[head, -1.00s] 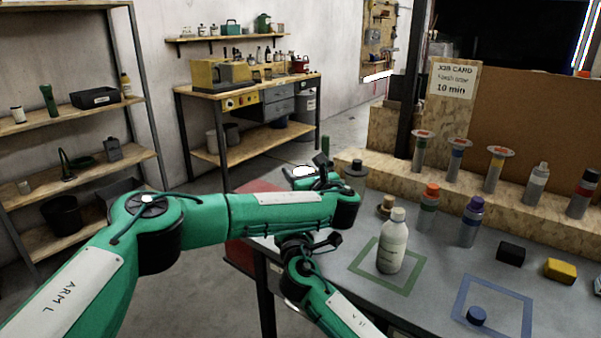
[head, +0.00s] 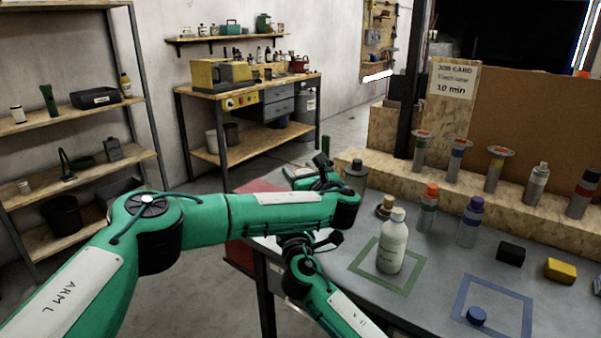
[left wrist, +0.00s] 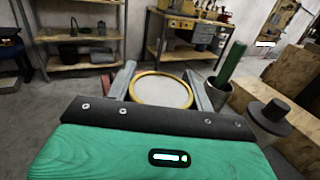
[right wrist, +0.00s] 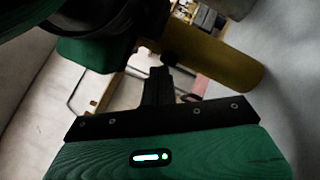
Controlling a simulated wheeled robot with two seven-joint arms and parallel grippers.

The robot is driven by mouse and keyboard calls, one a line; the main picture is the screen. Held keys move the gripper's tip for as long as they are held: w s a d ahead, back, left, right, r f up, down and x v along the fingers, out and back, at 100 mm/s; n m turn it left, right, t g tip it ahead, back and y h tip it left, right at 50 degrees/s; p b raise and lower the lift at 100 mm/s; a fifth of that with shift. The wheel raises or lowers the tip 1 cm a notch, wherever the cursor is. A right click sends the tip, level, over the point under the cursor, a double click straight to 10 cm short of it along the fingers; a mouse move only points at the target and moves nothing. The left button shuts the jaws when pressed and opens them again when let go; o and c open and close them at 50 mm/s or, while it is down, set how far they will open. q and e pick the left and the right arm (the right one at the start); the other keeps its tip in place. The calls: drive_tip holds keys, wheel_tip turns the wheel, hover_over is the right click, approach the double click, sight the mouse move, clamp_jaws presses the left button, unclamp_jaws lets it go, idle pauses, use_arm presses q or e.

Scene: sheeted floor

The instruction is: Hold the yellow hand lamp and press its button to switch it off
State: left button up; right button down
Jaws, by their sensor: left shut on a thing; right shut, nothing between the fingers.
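The yellow hand lamp shows in the left wrist view as a round grey lens in a yellow rim (left wrist: 161,90). The lens looks unlit. My left gripper (left wrist: 160,72) is shut on the lamp, with a finger on each side of it. In the right wrist view the lamp's yellow cylindrical body (right wrist: 222,66) lies tilted, just beyond my right gripper (right wrist: 168,62). The right fingers are shut with nothing between them, their tips close to the lamp body. I cannot tell if they touch it, and the button is not clear. In the head view my left arm hides most of the lamp.
A white bottle (head: 392,245) stands in a green square on the grey bench. A dark knobbed object (head: 355,172) and a green upright tube (left wrist: 232,62) stand close to the left gripper. Several bottles and blocks occupy the bench to the right.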

drive_tip(key=shift+s+a, duration=0.2)
drive_tip(key=shift+s, duration=0.05)
drive_tip(key=s+a, duration=0.1)
drive_tip(key=s, duration=0.1)
drive_tip(key=s+a, duration=0.2)
drive_tip(key=shift+s+a, duration=0.3)
drive_tip(key=shift+s, duration=0.1)
idle(0.4)
use_arm(q)
drive_tip(key=o, duration=1.1)
drive_tip(key=shift+o, duration=0.2)
